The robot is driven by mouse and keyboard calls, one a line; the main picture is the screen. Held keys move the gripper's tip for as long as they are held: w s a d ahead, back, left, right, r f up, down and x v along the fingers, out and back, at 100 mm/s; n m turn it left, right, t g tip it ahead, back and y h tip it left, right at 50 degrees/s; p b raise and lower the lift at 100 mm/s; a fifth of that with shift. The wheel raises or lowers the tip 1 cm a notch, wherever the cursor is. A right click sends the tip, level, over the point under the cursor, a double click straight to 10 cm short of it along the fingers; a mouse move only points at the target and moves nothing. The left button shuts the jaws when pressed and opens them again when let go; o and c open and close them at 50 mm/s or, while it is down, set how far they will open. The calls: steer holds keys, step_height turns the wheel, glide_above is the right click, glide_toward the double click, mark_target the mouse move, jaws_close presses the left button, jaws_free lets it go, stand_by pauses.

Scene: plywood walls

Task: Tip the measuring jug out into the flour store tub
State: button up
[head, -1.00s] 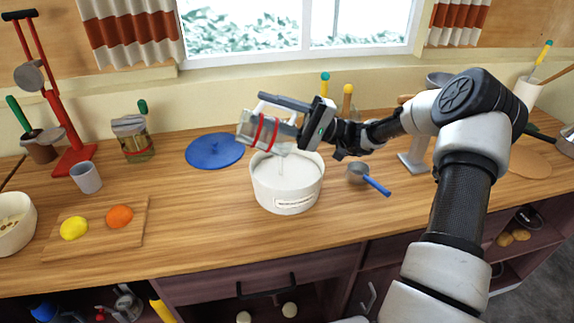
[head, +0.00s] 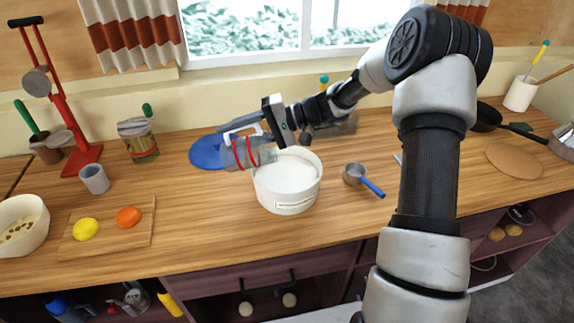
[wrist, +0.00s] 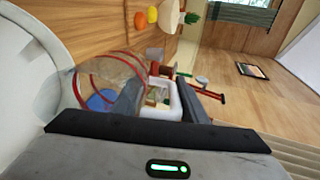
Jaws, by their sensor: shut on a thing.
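The flour store tub (head: 287,203) is a round white tub on the counter, open at the top, with white contents inside and a label on its front. The measuring jug (head: 245,153) is clear with red bands. It lies tipped nearly sideways in the air at the tub's left rim, its right end over the tub. My gripper (head: 240,130) is shut on the jug's white handle (wrist: 164,98), as the wrist view shows. The jug (wrist: 105,78) looks mostly see-through there, and the tub (wrist: 22,70) fills the left side. I cannot tell whether anything is left in the jug.
A blue lid (head: 206,152) lies behind and left of the tub. A metal cup with a blue handle (head: 355,174) lies to the right. A cutting board (head: 108,240) with yellow and orange fruit and a grey cup (head: 94,180) stand left. The counter front is clear.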

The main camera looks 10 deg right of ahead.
mark_target(224, 146)
steer(key=a+h+p, duration=0.2)
steer(key=shift+w+a+r+h, duration=0.15)
steer(key=shift+a+h, duration=0.05)
steer(key=shift+h, duration=0.1)
steer(key=shift+a+g+h+p, duration=0.3)
steer(key=shift+a+h+p, duration=0.05)
steer(key=shift+h+p, duration=0.3)
steer(key=h+p, duration=0.1)
steer(key=a+f+h+p, duration=0.1)
steer(key=p, duration=0.1)
steer(key=shift+w+f+h+p, duration=0.1)
steer(key=shift+f+h+p, duration=0.05)
steer(key=shift+h+p, duration=0.2)
steer(key=a+f+g+h, duration=0.1)
steer(key=a+f+h, duration=0.3)
steer(key=h, duration=0.3)
steer(key=shift+w+f+h, duration=0.3)
steer(key=shift+f+h, duration=0.1)
steer(key=shift+f, duration=0.05)
